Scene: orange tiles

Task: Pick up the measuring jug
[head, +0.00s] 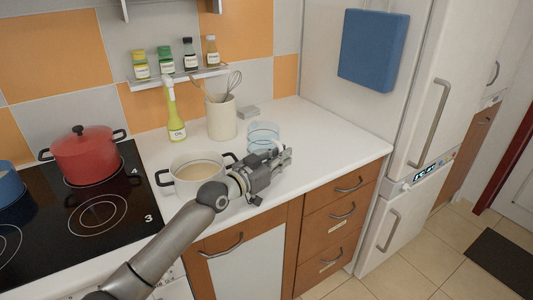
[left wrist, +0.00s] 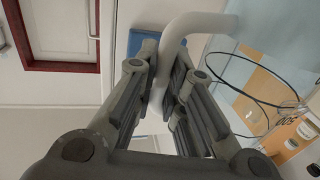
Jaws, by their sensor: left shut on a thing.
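The measuring jug (head: 262,131) is clear with a bluish rim, upright at the right part of the white counter. Its lower part is partly hidden behind my left gripper (head: 282,156), so I cannot tell whether its base touches the counter. In the left wrist view, my left gripper (left wrist: 168,88) is shut on the jug's pale curved handle (left wrist: 196,23). The jug's thin dark rim line (left wrist: 245,92) shows to the right of the fingers. My right gripper is in neither view.
A white pot (head: 196,172) stands left of the gripper, close to my arm. Behind are a utensil crock (head: 221,117) with a whisk and an oil bottle (head: 176,121). A red pot (head: 86,155) sits on the hob. The counter's right end (head: 335,143) is clear.

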